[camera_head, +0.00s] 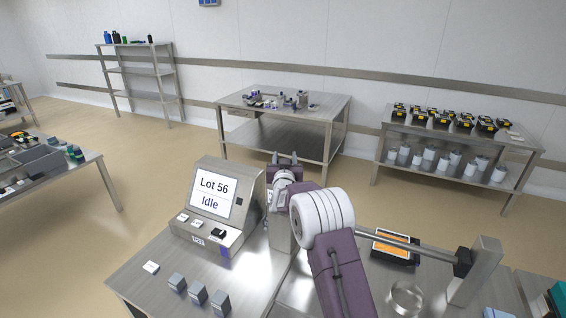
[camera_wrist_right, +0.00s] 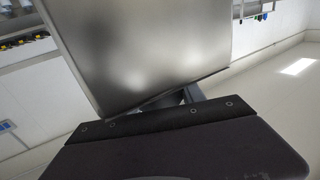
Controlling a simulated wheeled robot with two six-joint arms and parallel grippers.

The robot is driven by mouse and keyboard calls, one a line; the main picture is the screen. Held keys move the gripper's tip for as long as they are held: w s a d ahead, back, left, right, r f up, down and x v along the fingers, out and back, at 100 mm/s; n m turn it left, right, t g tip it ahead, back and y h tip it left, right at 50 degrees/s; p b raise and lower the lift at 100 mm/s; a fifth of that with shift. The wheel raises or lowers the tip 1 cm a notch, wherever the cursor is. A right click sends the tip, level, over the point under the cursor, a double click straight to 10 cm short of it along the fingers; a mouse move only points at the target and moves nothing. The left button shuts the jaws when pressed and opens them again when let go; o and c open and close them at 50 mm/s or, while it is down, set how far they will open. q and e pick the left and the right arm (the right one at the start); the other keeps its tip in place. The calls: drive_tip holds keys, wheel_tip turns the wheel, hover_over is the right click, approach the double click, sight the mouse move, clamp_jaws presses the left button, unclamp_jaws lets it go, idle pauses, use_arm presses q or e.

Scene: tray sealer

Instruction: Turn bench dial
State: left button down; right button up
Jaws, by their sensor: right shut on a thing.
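A metal console (camera_head: 243,185) stands on the bench, its screen (camera_head: 209,197) reading "Lot 56 Idle". A dark knob-like part (camera_head: 218,233) sits on its front ledge beside two pale buttons; I cannot tell for sure that it is the dial. My right gripper (camera_head: 285,159) is just right of the console, its two grey tips showing above the wrist. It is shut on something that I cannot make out. In the right wrist view a broad brushed-metal face (camera_wrist_right: 145,50) stands close past the dark gripper body (camera_wrist_right: 180,150); the fingertips are hidden. My left gripper is not in view.
Several small grey blocks (camera_head: 198,292) and a white piece (camera_head: 151,267) lie on the bench's front left. To the right of my arm are a black-and-orange tray (camera_head: 391,246), a metal bar (camera_head: 430,252) and a round metal dish (camera_head: 406,297). Open floor lies behind.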

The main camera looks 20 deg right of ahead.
drive_tip(key=shift+r+m+g+h+p, duration=0.2)
drive_tip(key=shift+m+g+h+p, duration=0.15)
drive_tip(key=shift+h, duration=0.35)
drive_tip(key=shift+f+m+g+h, duration=0.1)
drive_tip(key=shift+m+g+h, duration=0.25)
drive_tip(key=shift+m+h, duration=0.15)
drive_tip(key=shift+s+d+f+m+g+h, duration=0.1)
drive_tip(key=shift+d+f+m+g+h, duration=0.1)
drive_tip(key=shift+m+g+h, duration=0.25)
drive_tip(key=h+b, duration=0.1)
drive_tip(key=b, duration=0.1)
drive_tip(key=m+g+h+b, duration=0.1)
drive_tip(key=b, duration=0.2)
drive_tip(key=m+g+h+b, duration=0.1)
drive_tip(key=b, duration=0.1)
drive_tip(key=shift+s+d+f+b, duration=0.1)
drive_tip(key=shift+s+d+b, duration=0.15)
drive_tip(key=shift+b, duration=0.1)
drive_tip(key=shift+r+g+b, duration=0.25)
drive_tip(key=shift+b, duration=0.15)
drive_tip(key=o, duration=1.4)
drive_tip(key=shift+c, duration=0.2)
